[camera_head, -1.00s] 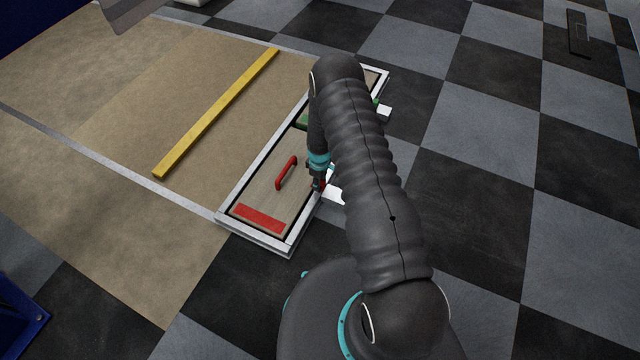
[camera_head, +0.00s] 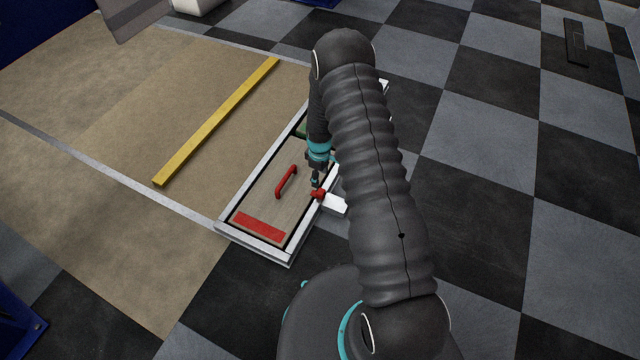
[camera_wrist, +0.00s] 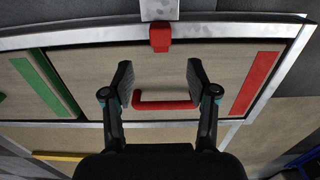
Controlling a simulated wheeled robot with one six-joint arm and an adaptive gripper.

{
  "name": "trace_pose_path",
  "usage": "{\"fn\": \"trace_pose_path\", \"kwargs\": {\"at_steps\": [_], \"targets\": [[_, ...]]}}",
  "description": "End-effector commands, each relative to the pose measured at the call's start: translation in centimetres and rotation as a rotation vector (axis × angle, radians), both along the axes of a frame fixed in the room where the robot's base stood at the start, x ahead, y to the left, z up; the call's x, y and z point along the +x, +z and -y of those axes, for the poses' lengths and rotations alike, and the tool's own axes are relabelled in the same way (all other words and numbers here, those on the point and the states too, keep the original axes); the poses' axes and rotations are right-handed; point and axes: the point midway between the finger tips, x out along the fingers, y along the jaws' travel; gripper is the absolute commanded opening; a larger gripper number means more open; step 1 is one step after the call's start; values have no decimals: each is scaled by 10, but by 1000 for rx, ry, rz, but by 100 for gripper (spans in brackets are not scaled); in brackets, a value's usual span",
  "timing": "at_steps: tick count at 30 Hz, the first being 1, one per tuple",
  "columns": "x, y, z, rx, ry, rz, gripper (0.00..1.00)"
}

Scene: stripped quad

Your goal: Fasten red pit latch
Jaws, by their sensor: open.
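The red pit latch (camera_wrist: 160,38) is a small red block at the pit frame's outer edge, beside a white bracket (camera_wrist: 159,9). In the wrist view its lower end spans the metal rail to the edge of the red-striped lid (camera_wrist: 220,75). In the head view the latch (camera_head: 318,195) shows just below my gripper (camera_head: 316,184). In the wrist view my gripper (camera_wrist: 160,82) has its two fingers wide apart and empty, over the lid. The lid's red handle (camera_wrist: 165,104) shows beyond and between the fingers; contact is not visible.
A green-striped lid (camera_wrist: 42,82) adjoins the red one, mostly hidden by my arm in the head view. A yellow bar (camera_head: 217,122) lies on the tan floor area to the left.

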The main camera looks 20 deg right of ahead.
Motion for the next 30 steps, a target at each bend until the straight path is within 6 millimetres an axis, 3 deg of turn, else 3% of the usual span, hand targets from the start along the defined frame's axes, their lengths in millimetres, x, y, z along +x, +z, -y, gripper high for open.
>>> {"fn": "trace_pose_path", "kwargs": {"at_steps": [8,25,30], "targets": [[0,25,0,0,0,0,58],[0,26,0,0,-2,0,58],[-4,26,0,0,-78,-20,58]]}}
